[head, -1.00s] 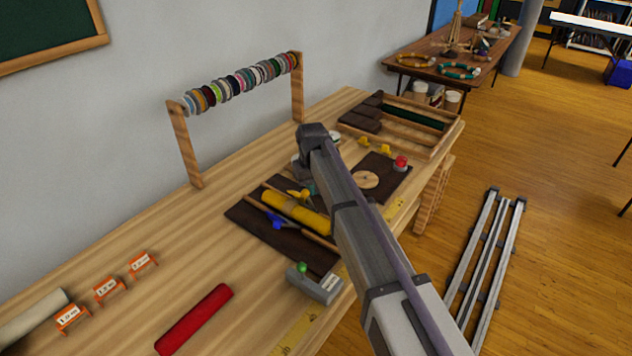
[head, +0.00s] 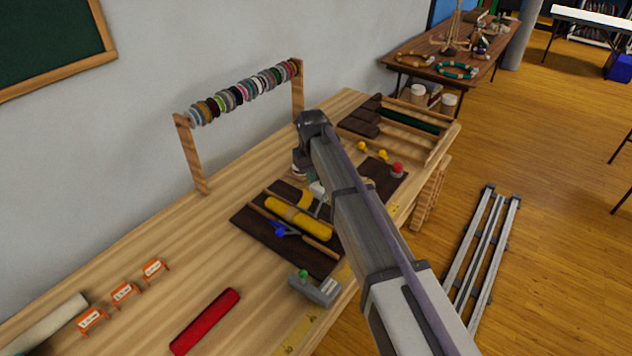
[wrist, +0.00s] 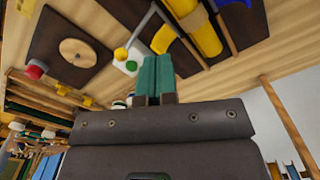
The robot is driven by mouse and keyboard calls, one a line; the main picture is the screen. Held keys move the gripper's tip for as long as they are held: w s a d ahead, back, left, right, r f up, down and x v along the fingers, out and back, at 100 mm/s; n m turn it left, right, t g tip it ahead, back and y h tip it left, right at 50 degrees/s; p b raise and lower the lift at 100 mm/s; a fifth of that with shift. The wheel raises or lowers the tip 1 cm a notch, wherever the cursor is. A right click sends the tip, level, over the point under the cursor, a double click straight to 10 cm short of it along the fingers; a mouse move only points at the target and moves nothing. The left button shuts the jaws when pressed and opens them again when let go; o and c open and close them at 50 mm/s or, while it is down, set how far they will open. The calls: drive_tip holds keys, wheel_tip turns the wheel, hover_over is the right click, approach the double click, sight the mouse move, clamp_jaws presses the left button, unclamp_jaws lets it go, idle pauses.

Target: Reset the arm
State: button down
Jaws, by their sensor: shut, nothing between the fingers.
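My gripper (wrist: 156,62) shows in the wrist view as two teal fingers pressed together with nothing between them. The fingers are over the workbench (head: 150,235), near a grey rod with a white, green-dotted end (wrist: 126,62). I cannot tell how far above the bench they are. In the head view my arm reaches up from the lower right and bends down over the bench, largely hiding the gripper. A yellow roll (head: 298,217) lies on a dark board (head: 250,228), with a blue clamp (head: 280,230) beside it.
A second dark board (head: 385,178) with a red-topped object (head: 397,169) lies beyond my arm. A wooden tray (head: 430,148) is at the far end. A spool rack (head: 190,150) stands by the wall. A red roll (head: 205,320) and grey block (head: 318,289) lie nearer.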

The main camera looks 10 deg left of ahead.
idle(0.4)
drive_tip(key=s+d+m, duration=0.6)
drive_tip(key=s+d, duration=1.9)
drive_tip(key=d, duration=0.4)
drive_tip(key=shift+s, duration=0.2)
